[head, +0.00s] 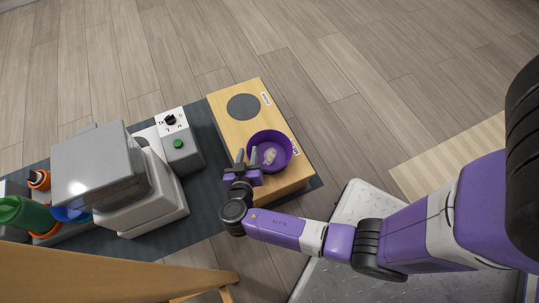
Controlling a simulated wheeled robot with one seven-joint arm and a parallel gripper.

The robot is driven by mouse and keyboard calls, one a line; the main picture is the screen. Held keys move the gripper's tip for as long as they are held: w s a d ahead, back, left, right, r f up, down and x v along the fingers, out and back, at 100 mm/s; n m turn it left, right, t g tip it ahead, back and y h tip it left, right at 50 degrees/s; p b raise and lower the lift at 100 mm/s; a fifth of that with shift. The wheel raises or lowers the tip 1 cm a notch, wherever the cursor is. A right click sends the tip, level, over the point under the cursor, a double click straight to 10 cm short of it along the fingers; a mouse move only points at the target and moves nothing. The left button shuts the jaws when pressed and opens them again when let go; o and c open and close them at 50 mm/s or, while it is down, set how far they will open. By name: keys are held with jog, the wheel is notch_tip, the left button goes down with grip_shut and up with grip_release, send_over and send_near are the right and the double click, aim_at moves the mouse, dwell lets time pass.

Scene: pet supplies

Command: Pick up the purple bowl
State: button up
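The purple bowl (285,168) sits on a light wooden block (225,126), toward its near end, with a small pale lump (270,156) inside. My gripper (247,155) is at the bowl's left side. Its two fingers are visibly apart, one outside the bowl and the other at or over the left rim. I cannot tell whether either finger touches the bowl.
A dark round spot (243,107) marks the free far end of the block. To the left are a white box with a green button (178,143) and a large grey-and-white machine (100,170). Green and orange items (28,215) are farther left. Wooden furniture (140,275) stands in front.

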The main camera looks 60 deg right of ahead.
jog(key=shift+w+d+f, duration=0.15)
jog(key=shift+d, duration=0.1)
jog(key=shift+c, duration=0.4)
grip_shut()
jog(key=shift+f, duration=0.1)
dwell(0.8)
